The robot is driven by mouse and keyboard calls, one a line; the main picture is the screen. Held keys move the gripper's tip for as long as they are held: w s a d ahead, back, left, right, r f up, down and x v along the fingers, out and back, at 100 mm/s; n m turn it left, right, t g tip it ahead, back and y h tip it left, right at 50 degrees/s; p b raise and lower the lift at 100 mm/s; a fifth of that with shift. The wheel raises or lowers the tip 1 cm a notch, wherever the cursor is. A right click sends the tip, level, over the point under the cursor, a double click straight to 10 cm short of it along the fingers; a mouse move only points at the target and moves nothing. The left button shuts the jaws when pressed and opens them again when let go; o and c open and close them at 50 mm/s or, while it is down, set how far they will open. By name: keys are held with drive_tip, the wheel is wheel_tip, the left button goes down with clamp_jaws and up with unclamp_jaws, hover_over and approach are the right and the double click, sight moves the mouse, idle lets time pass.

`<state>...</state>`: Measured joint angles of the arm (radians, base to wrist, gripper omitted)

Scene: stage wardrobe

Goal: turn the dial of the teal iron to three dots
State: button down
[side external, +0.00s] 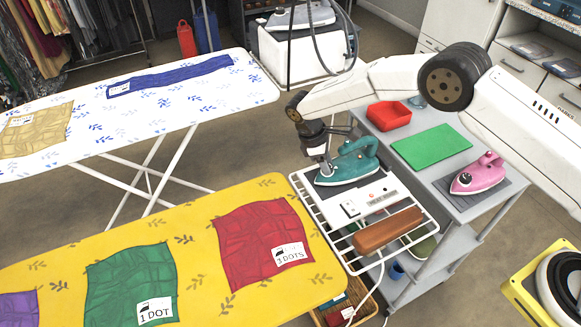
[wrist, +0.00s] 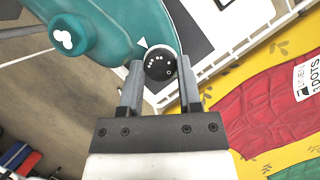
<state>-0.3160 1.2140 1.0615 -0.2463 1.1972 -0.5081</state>
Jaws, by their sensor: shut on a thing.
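The teal iron (side external: 352,162) rests on the white wire stand (side external: 330,222) at the end of the yellow ironing board. In the wrist view its teal body (wrist: 110,28) fills the upper left. Its black dial (wrist: 160,65) carries white dots and a small ring. A white triangle mark (wrist: 142,43) on the body sits at the dial's upper left edge; which setting it meets is too small to tell. My gripper (wrist: 159,63) is shut on the dial, one finger on each side. In the side view my gripper (side external: 327,168) reaches down at the iron's left end, hiding the dial.
A red cloth (side external: 255,235) labelled 3 DOTS and a green cloth (side external: 130,285) labelled 1 DOT lie on the yellow board (side external: 190,220). A brown wooden block (side external: 388,230) lies on the stand.

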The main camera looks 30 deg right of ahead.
drive_tip(key=shift+w+d+m+g+y, duration=0.1)
drive_tip(key=shift+m+g+y, duration=0.4)
drive_tip(key=shift+m, duration=1.5)
drive_tip(key=shift+c, duration=1.4)
unclamp_jaws()
drive_tip(key=shift+r, duration=0.15)
drive_tip(key=v, duration=0.7)
drive_tip(key=shift+r, duration=0.2)
drive_tip(key=shift+w+r, duration=0.1)
drive_tip(key=shift+w, duration=0.05)
